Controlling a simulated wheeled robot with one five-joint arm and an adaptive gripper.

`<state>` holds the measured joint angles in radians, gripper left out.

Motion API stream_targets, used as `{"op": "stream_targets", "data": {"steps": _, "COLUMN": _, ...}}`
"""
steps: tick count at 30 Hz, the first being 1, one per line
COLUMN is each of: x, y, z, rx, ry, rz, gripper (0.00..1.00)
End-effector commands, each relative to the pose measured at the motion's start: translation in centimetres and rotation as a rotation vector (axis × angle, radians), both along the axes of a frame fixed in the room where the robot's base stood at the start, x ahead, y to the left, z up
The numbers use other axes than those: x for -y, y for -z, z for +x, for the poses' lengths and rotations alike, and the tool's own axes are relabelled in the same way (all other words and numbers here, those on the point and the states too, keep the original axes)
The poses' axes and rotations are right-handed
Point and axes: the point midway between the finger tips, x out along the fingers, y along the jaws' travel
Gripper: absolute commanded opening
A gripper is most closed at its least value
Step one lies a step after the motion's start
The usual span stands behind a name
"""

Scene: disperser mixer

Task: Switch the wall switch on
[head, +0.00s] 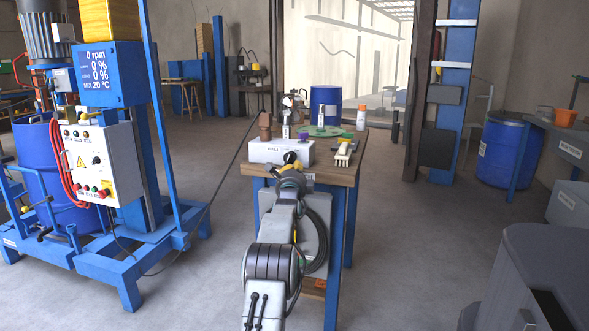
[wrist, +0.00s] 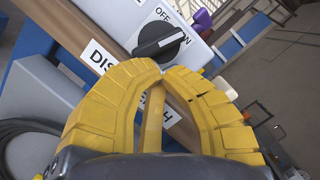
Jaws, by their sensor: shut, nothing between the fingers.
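The wall switch is a pale box (head: 268,152) on the front of the wooden workbench in the head view. In the wrist view its black rotary knob (wrist: 158,42) sits on the box face beside the printed words OFF and ON. A white line on the knob slants up to the right, with its end close to the ON lettering. My gripper (wrist: 160,68) has its yellow fingers shut and empty, with the tips just below the knob. I cannot tell whether they touch it. In the head view my gripper (head: 293,162) is in front of the box and hides part of it.
A blue mixer with a control box (head: 103,163) stands left. A dark grey bin (head: 555,270) is at lower right. Floor on both sides of the bench is open.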

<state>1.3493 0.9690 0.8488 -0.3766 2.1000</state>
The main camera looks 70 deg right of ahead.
Motion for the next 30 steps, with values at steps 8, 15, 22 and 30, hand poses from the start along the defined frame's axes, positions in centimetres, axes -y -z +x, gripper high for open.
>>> {"op": "stream_targets", "data": {"steps": 8, "x": 0.14, "y": 0.46, "z": 0.43, "rx": -0.002, "ry": -0.005, "rz": 0.007, "gripper": 0.00}}
{"op": "stream_targets", "data": {"steps": 15, "x": 0.26, "y": 0.56, "z": 0.50, "rx": -0.003, "ry": -0.005, "rz": 0.008, "gripper": 0.00}}
{"op": "stream_targets", "data": {"steps": 22, "x": 0.34, "y": 0.65, "z": 0.56, "rx": -0.003, "ry": -0.006, "rz": 0.009, "gripper": 0.00}}
{"op": "stream_targets", "data": {"steps": 30, "x": 0.41, "y": 0.73, "z": 0.61, "rx": -0.003, "ry": -0.006, "rz": 0.009, "gripper": 0.00}}
